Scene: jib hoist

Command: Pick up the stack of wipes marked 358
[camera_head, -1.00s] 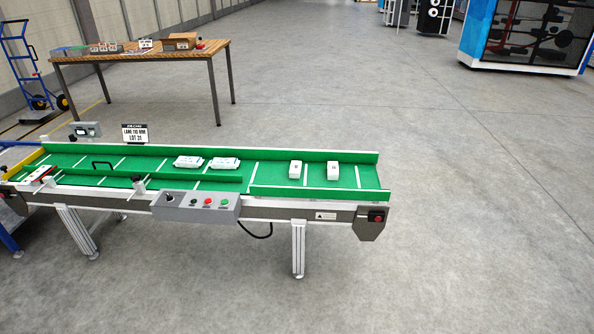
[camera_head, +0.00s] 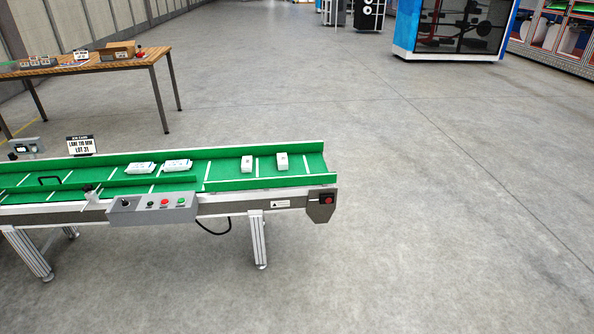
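Two white packs lie flat on the green conveyor belt near its middle, a left flat pack (camera_head: 140,168) and a right flat pack (camera_head: 178,166). Two smaller white blocks stand nearer the belt's right end, a left block (camera_head: 247,163) and a right block (camera_head: 282,161). Any markings on them are too small to read, so I cannot tell which one is marked 358. Neither of my grippers is in view.
The conveyor (camera_head: 225,183) has low green side walls, a control box (camera_head: 152,208) on its front and a red switch (camera_head: 326,199) at its right end. A lot sign (camera_head: 81,145) stands behind it. A wooden table (camera_head: 105,65) is at back left. The floor right is clear.

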